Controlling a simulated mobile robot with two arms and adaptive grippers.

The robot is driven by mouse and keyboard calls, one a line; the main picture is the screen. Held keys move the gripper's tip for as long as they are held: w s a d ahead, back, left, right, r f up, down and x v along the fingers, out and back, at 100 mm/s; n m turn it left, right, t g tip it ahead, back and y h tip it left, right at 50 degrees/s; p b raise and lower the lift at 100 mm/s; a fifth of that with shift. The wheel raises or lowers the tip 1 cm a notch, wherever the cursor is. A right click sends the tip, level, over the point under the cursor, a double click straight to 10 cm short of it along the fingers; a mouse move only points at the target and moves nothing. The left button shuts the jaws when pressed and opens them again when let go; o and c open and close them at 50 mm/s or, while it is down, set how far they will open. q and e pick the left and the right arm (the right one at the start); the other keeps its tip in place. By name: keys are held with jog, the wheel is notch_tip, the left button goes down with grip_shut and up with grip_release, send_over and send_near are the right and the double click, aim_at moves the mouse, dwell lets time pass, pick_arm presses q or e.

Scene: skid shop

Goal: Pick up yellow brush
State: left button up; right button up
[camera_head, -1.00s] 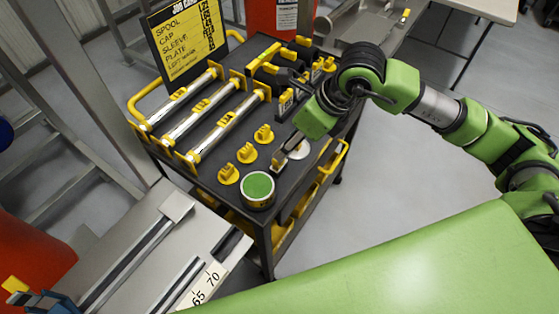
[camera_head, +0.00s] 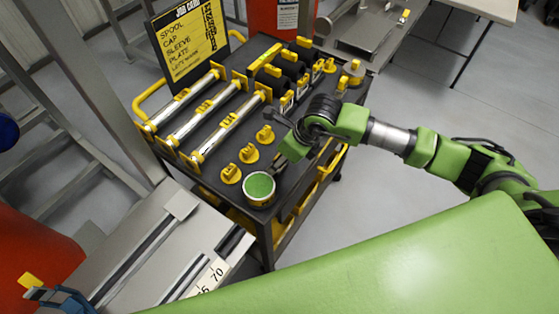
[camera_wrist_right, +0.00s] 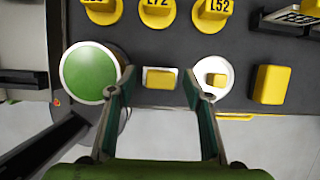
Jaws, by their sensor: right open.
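My right gripper (camera_head: 273,163) is over the front of the black cart, beside the green-topped can (camera_head: 259,186). In the right wrist view its two fingers are open (camera_wrist_right: 158,74), with nothing held between them. A small yellow rectangular piece with a pale border (camera_wrist_right: 159,78) shows between the fingertips; it may be the yellow brush seen from above, but I cannot tell for sure. The can (camera_wrist_right: 90,72) is just left of the left finger. A white disc (camera_wrist_right: 223,70) with a yellow piece lies by the right finger. My left gripper is not in view.
Several yellow knobbed caps (camera_head: 249,153) stand on the cart behind the can. Silver spools (camera_head: 223,128) lie in yellow racks farther back, by the job card (camera_head: 190,38). A yellow block (camera_wrist_right: 271,85) is right of the disc. A metal bench with a ruler (camera_head: 213,275) is in front.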

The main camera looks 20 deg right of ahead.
jog(key=shift+x, duration=0.85)
jog(key=shift+c, duration=0.4)
jog(key=c, duration=0.8)
jog(key=shift+r, duration=0.15)
jog(key=shift+r+b, duration=0.5)
jog(key=shift+r, duration=0.05)
jog(key=s+a+r+b, duration=0.4)
jog(key=s+r, duration=0.7)
jog(key=s, duration=0.2)
jog(key=shift+a+r+b, duration=0.2)
jog(key=shift+r+b, duration=0.15)
